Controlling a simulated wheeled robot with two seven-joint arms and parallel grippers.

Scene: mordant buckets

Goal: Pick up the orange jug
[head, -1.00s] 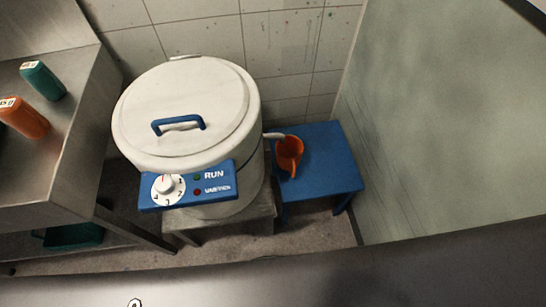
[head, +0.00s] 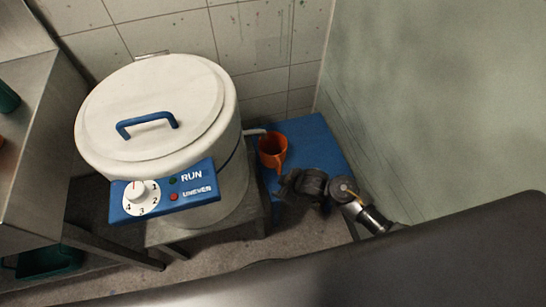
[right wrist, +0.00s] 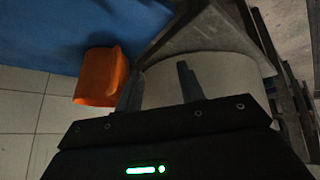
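The orange jug (head: 272,152) stands upright on a low blue table (head: 318,140), just under the spout of a white lidded drum. My right gripper (head: 284,184) is just in front of the jug, towards the lower right, apart from it in the head view. In the right wrist view the jug (right wrist: 101,77) lies to the left of the left finger, not between the fingers. The right gripper (right wrist: 158,82) is open there, with nothing between its fingers. My left gripper is not in view.
The white drum (head: 160,108), with a blue-handled lid and a blue control panel (head: 163,192), stands on a metal stand left of the table. A green wall (head: 420,100) bounds the right. A steel bench (head: 28,150) is at the far left.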

